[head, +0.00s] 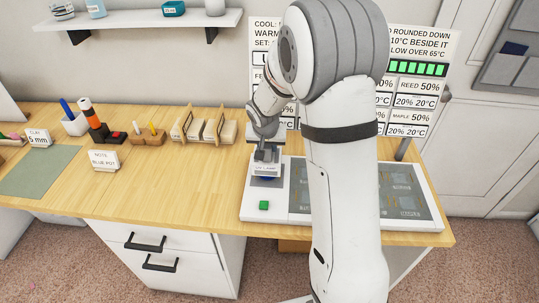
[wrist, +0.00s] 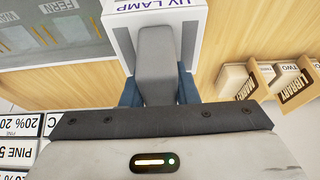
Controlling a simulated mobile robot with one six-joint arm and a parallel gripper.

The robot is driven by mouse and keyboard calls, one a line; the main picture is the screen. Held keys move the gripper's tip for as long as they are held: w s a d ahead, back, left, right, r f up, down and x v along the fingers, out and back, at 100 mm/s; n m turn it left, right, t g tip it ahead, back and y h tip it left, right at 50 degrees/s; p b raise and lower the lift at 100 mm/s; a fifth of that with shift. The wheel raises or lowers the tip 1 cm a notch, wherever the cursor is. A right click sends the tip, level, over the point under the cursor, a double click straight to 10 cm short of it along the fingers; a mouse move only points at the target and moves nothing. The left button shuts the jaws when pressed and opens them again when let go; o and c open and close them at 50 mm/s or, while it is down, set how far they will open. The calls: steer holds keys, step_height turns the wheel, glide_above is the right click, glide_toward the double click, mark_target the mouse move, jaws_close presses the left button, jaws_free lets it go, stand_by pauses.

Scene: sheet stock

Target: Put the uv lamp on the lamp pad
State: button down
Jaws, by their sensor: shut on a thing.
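My gripper (head: 265,146) is shut on the lamp from above. In the wrist view, the blue fingers of my gripper (wrist: 157,92) close on both sides of a grey upright part of the uv lamp (wrist: 155,62). The lamp hides much of the pad.
A green button (head: 264,205) sits in front of the pad. Dark labelled panels (head: 405,205) lie to the right, partly behind my arm. Wooden card holders (head: 204,128) and a note card (head: 104,160) stand to the left. The wooden bench (head: 190,185) left of the pad is clear.

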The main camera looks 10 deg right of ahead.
steer(key=shift+s+f, duration=0.1)
steer(key=shift+f, duration=1.8)
steer(key=shift+f+b, duration=0.15)
steer(key=shift+b, duration=0.15)
steer(key=c, duration=1.1)
jaws_free()
steer(key=v, duration=1.2)
steer(key=s+r+n, duration=0.1)
steer(key=s+r, duration=0.1)
steer(key=s, duration=0.6)
steer(key=s+d+r+n+y, duration=0.1)
steer(key=s+r, duration=0.1)
steer(key=s, duration=0.6)
steer(key=s+d+r+n+g, duration=0.1)
steer(key=s+r, duration=0.1)
steer(key=s, duration=0.7)
steer(key=shift+r+n+b, duration=0.25)
steer(key=shift+n+b, duration=0.05)
